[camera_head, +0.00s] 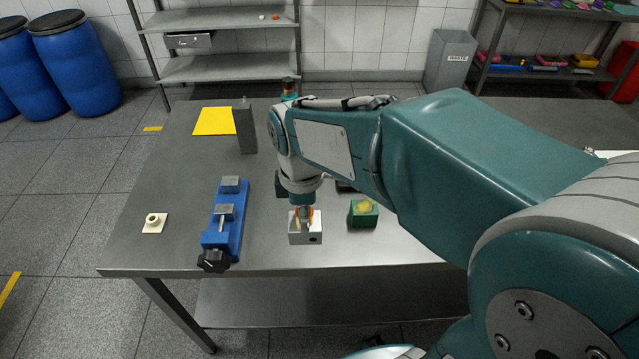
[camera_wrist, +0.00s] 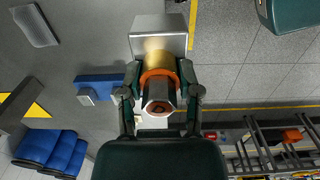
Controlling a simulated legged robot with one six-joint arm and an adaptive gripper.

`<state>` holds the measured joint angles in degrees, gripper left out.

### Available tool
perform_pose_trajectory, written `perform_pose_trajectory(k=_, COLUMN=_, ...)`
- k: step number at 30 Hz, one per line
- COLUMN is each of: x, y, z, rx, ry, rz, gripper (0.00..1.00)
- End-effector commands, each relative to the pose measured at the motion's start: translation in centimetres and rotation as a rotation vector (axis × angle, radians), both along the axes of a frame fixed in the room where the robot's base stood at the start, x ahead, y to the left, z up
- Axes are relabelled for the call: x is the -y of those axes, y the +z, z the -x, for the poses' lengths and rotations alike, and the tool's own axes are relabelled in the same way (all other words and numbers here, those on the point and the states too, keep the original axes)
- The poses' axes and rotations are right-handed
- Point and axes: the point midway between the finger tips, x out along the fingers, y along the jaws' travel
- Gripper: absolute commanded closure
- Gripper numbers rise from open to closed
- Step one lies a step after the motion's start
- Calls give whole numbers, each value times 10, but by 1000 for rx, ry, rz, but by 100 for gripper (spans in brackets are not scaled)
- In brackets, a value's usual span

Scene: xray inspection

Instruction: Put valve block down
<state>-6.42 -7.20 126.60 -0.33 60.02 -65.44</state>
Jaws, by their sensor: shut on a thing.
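The valve block is a silver metal block (camera_head: 305,230) with a dark round hole in its front face. It is near the front of the steel table, below my gripper (camera_head: 306,207). In the wrist view the block (camera_wrist: 158,28) is at the top centre, with a brass neck, an orange ring and a dark hex end towards the camera. My gripper (camera_wrist: 158,85) is shut on this upper part, one finger on each side. The block looks upright. I cannot tell whether its underside touches the table. Part of its top is hidden by my gripper.
A blue vise (camera_head: 228,215) with a black knob is left of the block. A green block (camera_head: 363,213) with a yellow top is close on the right. A white flanged piece (camera_head: 154,223), grey upright block (camera_head: 245,130) and yellow sheet (camera_head: 213,121) are on the table (camera_head: 180,245).

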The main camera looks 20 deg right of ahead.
Motion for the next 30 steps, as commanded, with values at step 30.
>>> perform_pose_trajectory(k=30, x=41, y=-103, z=-113, rx=-2, ry=0, rz=0, gripper=100)
